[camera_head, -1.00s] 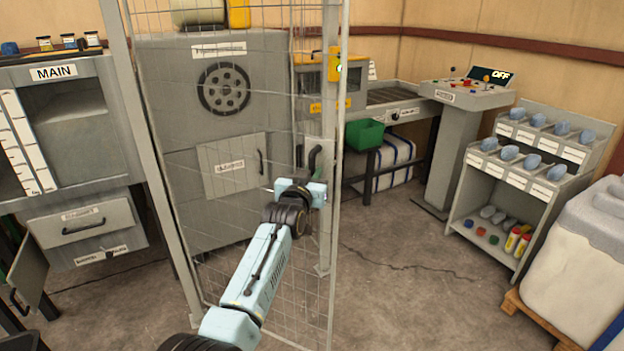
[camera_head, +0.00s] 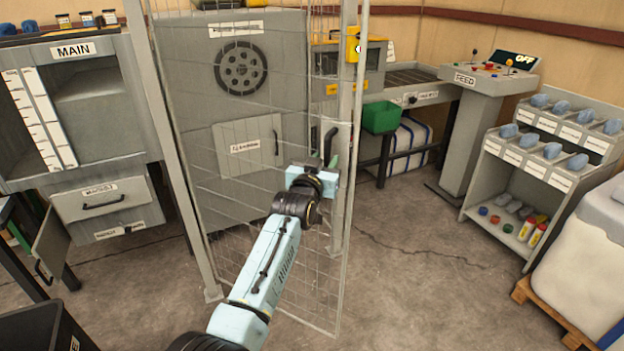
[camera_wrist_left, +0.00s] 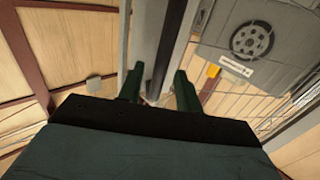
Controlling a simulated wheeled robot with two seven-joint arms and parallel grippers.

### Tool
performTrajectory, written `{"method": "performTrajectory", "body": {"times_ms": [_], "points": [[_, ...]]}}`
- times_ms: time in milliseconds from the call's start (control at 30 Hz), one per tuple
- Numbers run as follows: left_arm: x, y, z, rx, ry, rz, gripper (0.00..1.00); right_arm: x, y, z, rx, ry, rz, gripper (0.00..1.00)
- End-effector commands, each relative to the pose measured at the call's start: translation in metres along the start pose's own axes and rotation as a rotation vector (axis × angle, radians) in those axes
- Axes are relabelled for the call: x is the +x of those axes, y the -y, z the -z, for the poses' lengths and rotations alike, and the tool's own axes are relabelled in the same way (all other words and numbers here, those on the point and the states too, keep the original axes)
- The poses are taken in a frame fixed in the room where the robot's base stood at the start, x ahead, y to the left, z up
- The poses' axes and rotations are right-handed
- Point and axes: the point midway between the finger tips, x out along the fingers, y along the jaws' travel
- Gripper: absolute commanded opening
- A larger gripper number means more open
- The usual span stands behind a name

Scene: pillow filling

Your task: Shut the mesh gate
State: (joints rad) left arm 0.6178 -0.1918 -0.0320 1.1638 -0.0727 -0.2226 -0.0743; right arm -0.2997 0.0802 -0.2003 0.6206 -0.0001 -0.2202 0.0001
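The mesh gate (camera_head: 262,215) is a tall wire panel in a thin grey frame, seen in the head view in front of a grey machine. Its free edge on the right stands nearer to me than the grey post behind it, so it looks ajar. A black handle (camera_head: 331,142) shows near that edge. My left gripper (camera_head: 327,158) is at the handle's lower end. In the left wrist view my left gripper's (camera_wrist_left: 159,88) green fingers are apart, with a dark bar (camera_wrist_left: 172,40) running between or beyond them; contact cannot be told. My right gripper is not in view.
A yellow box (camera_head: 354,44) sits high by the gate's free edge. A green bin (camera_head: 381,117), a feed console (camera_head: 482,85) and a shelf rack (camera_head: 540,160) stand to the right. A black bin (camera_head: 40,330) is at the lower left. Floor right of the gate is clear.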

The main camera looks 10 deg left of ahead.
Motion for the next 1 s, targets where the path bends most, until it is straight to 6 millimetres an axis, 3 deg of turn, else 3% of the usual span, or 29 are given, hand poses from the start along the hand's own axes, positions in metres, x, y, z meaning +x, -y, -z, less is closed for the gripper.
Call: {"method": "performTrajectory", "body": {"times_ms": [600,1000], "points": [[-0.094,-0.001,-0.001,0.001,0.001,-0.001,0.35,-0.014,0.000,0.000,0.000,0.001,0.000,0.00],[-0.107,-0.001,0.000,0.001,0.001,-0.001,0.35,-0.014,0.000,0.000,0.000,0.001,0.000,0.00]]}}
